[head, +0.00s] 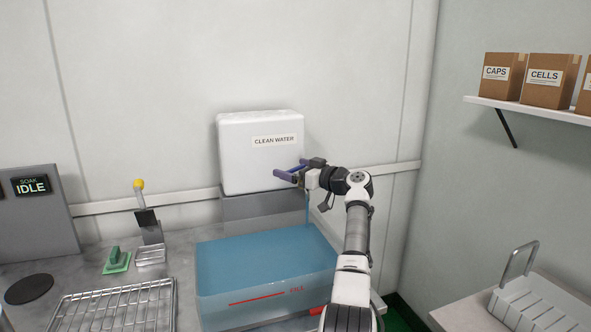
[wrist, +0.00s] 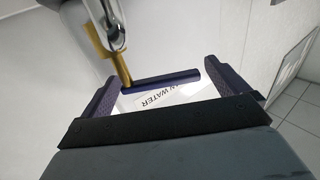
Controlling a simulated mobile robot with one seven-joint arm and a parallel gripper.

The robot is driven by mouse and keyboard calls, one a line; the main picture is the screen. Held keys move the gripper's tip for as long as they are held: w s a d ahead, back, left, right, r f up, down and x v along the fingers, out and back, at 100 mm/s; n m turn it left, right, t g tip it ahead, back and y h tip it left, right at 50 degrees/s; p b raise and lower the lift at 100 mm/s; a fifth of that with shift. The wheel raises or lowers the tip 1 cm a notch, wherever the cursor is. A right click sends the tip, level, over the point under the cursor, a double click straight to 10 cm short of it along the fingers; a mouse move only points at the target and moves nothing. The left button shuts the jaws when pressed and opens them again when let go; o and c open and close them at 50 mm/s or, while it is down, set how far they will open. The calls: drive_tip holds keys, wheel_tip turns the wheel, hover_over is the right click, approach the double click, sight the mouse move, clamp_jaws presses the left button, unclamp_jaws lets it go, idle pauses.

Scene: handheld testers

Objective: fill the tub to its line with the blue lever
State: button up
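The white tank (head: 250,150) labelled CLEAN WATER stands against the back wall. Its brass tap (wrist: 105,55) shows in the wrist view, with a dark blue lever bar (wrist: 165,80) running across near my fingertips. My gripper (head: 288,171) is at the tank's lower right front; in the wrist view its fingers (wrist: 168,78) are wide apart, not closed on the lever. Contact with the lever is unclear. A thin blue stream (head: 307,208) falls into the clear bluish tub (head: 220,285) below. The tub's red line (head: 257,298) is on its front wall. The exact water level is hard to read.
A wire rack (head: 115,308), a green block (head: 116,260) and a yellow-knobbed lever (head: 139,184) are on the left counter. A grey panel (head: 40,215) reads SOAK IDLE. A white slotted holder (head: 535,305) is at right. Boxes (head: 549,80) sit on a wall shelf.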

drive_tip(key=b+v, duration=0.2)
drive_tip(key=v, duration=1.1)
drive_tip(key=shift+s+d+b, duration=0.25)
drive_tip(key=shift+d+b, duration=0.05)
idle(6.4)
